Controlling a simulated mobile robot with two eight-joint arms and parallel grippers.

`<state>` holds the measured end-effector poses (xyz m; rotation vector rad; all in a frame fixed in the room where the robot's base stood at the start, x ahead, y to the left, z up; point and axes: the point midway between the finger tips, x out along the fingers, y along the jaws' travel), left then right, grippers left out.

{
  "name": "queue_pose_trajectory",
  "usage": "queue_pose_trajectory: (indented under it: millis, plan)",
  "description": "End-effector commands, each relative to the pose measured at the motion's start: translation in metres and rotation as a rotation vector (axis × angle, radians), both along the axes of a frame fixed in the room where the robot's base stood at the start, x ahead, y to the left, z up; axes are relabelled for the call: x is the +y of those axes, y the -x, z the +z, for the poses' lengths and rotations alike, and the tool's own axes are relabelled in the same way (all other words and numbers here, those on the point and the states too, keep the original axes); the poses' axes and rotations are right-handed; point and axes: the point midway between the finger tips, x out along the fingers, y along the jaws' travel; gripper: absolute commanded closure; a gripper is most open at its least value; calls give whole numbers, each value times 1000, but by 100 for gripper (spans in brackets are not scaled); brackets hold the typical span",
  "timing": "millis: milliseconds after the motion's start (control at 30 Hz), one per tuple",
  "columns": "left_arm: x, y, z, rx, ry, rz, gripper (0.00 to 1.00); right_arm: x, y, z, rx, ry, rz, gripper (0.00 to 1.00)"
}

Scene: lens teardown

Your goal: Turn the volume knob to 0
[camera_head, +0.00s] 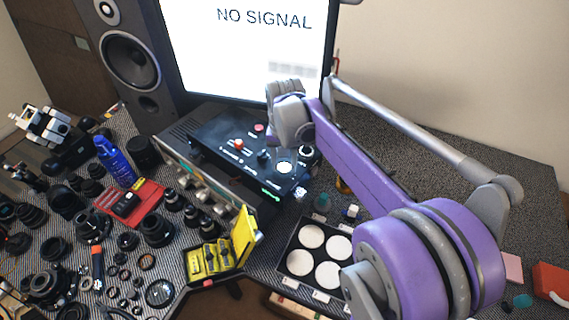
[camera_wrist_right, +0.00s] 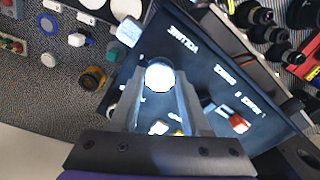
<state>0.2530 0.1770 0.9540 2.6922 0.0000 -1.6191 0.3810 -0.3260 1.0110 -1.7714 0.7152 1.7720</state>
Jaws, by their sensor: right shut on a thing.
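A black control box (camera_head: 228,143) with small knobs, red buttons and white labels stands below the monitor. Its panel fills much of the right wrist view (camera_wrist_right: 215,60). A round white knob (camera_wrist_right: 159,75) sits between the two fingers of my right gripper (camera_wrist_right: 158,88), which is shut on it. The knob also shows as a bright disc in the head view (camera_head: 284,167), below my right wrist. My left gripper is not in view.
A monitor (camera_head: 250,50) reading NO SIGNAL and a speaker (camera_head: 130,60) stand behind. A tray with white discs (camera_head: 312,237), an open yellow case (camera_head: 243,235) and a blue bottle (camera_head: 115,160) are nearby. Many lens parts crowd the left of the table.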

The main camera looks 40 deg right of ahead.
Motion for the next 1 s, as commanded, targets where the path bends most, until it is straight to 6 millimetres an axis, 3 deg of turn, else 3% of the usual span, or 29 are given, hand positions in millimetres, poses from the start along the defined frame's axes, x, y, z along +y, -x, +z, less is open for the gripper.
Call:
queue_pose_trajectory:
  millis: [1000]
  plan:
    - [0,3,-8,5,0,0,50,1,-1,1,-2,1,958,100]
